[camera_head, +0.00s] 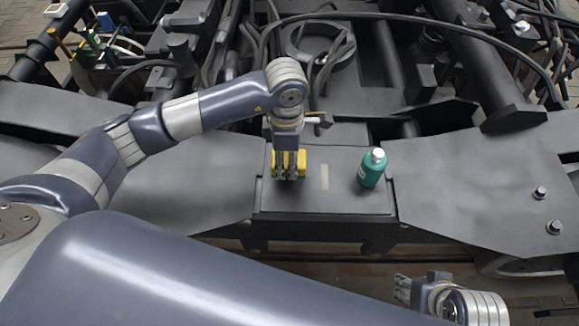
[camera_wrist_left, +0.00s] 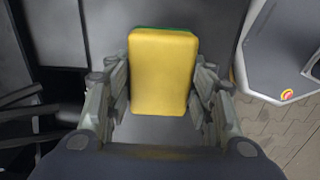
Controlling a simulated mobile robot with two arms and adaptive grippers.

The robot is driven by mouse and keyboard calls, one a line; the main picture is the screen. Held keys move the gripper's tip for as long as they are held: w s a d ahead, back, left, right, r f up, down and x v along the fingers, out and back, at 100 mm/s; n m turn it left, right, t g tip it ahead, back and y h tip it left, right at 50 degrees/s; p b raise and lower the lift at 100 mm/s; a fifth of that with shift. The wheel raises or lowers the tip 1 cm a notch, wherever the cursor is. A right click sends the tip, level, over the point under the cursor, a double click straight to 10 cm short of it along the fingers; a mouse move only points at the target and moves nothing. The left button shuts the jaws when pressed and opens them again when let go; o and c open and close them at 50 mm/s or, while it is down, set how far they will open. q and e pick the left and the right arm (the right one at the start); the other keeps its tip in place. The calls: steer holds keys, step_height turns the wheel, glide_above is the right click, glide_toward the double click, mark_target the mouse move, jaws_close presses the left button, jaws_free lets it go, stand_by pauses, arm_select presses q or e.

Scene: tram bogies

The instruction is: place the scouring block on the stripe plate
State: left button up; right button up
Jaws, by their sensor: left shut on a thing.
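The scouring block (camera_wrist_left: 162,75) is yellow with a green layer showing at its far edge in the left wrist view. My left gripper (camera_head: 288,177) is shut on it, with a finger on each side. In the head view the block (camera_head: 301,161) is partly hidden behind the fingers. It is over the left part of the stripe plate (camera_head: 341,199), a dark flat plate with a pale stripe (camera_head: 324,177) near its middle. I cannot tell whether the block touches the plate. My right gripper (camera_head: 403,287) is low at the right, away from the plate, its opening unclear.
A green bottle with a white cap (camera_head: 372,168) stands on the right part of the plate, right of the stripe. Dark bogie frame surfaces lie on both sides. A thick black cable (camera_head: 400,18) arches behind. Bolts (camera_head: 554,227) stick up at the far right.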

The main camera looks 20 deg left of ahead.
mark_target(287, 167)
arm_select(q)
step_height(287, 167, down, 4)
steer(key=shift+r+b, duration=0.2)
steer(key=shift+b, duration=0.15)
arm_select(e)
steer(key=shift+f, duration=0.4)
arm_select(q)
steer(key=o, duration=1)
arm_select(e)
steer(key=shift+w+a, duration=0.15)
steer(key=shift+w, duration=0.3)
arm_select(q)
steer(key=shift+o, duration=0.2)
arm_select(e)
steer(key=shift+r, duration=0.15)
